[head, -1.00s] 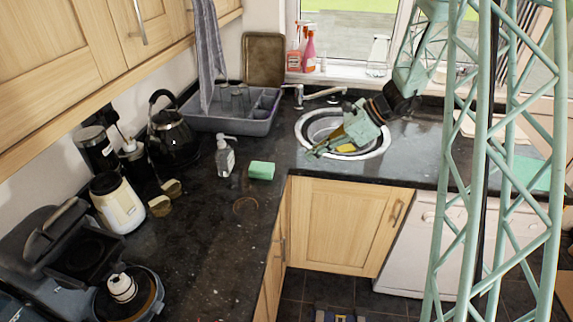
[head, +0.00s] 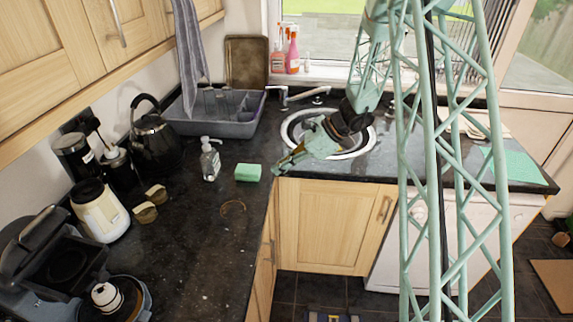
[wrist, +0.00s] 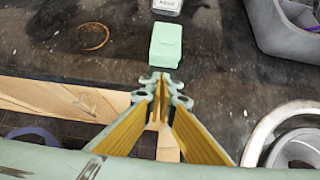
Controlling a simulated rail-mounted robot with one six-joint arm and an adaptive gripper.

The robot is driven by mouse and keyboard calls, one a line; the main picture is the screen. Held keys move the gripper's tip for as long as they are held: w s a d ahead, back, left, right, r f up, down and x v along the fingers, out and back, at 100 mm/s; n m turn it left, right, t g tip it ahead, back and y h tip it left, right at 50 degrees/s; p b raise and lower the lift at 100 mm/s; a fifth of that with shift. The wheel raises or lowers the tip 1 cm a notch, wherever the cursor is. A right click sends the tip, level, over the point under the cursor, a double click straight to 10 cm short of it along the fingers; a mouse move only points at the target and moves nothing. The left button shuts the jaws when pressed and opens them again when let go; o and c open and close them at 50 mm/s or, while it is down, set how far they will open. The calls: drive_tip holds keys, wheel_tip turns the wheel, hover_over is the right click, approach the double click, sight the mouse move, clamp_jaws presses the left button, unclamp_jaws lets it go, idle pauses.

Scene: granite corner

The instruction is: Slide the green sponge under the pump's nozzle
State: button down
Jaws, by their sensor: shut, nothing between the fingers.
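The green sponge (head: 248,172) lies on the dark granite counter near its front edge, left of the sink. It also shows in the wrist view (wrist: 165,45), just beyond the fingertips. The clear pump bottle (head: 210,160) stands upright left of the sponge and apart from it, with its pump head on top. In the wrist view only the bottle's lower part (wrist: 167,6) shows at the top edge. My gripper (head: 278,170) is shut and empty, with its fingertips close to the sponge's right side in the head view. I cannot tell whether they touch it.
The round sink (head: 360,148) lies under my arm. A grey dish rack (head: 235,128) stands behind the bottle. A brown ring stain (head: 232,208) marks the open counter in front.

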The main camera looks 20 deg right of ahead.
sight(260, 173)
drive_tip(key=shift+w+a+f, duration=0.1)
drive_tip(key=shift+w+a, duration=0.2)
drive_tip(key=shift+a, duration=0.3)
drive_tip(key=shift+w+a+r, duration=0.1)
drive_tip(key=shift+w+a, duration=0.15)
drive_tip(key=shift+a, duration=0.4)
drive_tip(key=shift+w+a+f, duration=0.1)
drive_tip(key=shift+w+a, duration=0.2)
drive_tip(key=shift+a, duration=0.3)
drive_tip(key=shift+w, duration=0.1)
